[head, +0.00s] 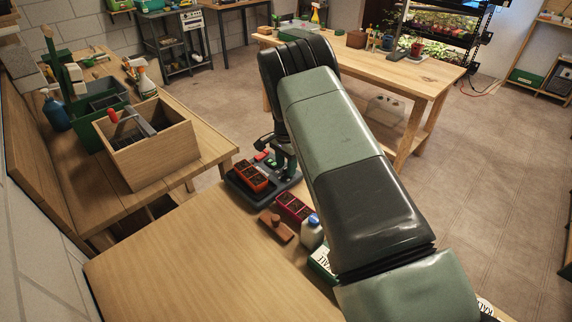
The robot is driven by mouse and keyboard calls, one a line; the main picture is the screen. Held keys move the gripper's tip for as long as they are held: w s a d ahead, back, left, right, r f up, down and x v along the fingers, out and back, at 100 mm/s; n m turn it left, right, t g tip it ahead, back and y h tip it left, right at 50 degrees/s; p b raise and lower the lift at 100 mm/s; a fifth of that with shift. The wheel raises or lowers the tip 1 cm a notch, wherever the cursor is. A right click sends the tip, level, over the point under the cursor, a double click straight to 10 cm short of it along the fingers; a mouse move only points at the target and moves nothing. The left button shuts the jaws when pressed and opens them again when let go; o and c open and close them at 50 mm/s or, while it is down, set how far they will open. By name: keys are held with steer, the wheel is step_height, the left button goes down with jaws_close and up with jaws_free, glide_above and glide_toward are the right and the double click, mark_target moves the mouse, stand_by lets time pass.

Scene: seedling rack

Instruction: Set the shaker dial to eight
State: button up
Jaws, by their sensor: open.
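The shaker (240,193) is a dark, low unit near the far edge of the wooden bench, left of my arm. A red-orange pot tray (250,177) with dark soil sits on it. Small red and green parts (270,161) show on its far side. The dial cannot be picked out at this size, and its setting cannot be read. My gripper (268,148) hangs over the far right part of the shaker, small and partly hidden by my arm. It is open, and I see nothing held. Whether it touches the shaker cannot be told.
A crimson pot tray (294,207), a brown wooden block (276,226) and a white bottle with a blue cap (312,233) stand close to the shaker. The near bench top (190,260) is clear. A wooden crate (150,150) stands on the left bench.

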step_height(320, 180, up, 11)
stand_by(0.5)
step_height(320, 180, up, 15)
steer(key=n+t, duration=0.1)
steer(key=n, duration=0.1)
glide_above(286, 168)
steer(key=s+d, duration=0.4)
steer(key=s, duration=0.1)
steer(key=s+d+r+n+t+y, duration=0.1)
steer(key=s+d+r+n+t, duration=0.15)
steer(key=s+r, duration=0.7)
steer(key=s+d+r+n+t, duration=0.1)
steer(key=s+d+r+n, duration=0.1)
steer(key=s, duration=1)
steer(key=s+d+r+n+t+h, duration=0.1)
steer(key=s+d+r+n, duration=0.1)
steer(key=s, duration=1.1)
steer(key=shift+s+d+n, duration=0.25)
steer(key=shift+d+n, duration=0.2)
steer(key=shift+d, duration=0.15)
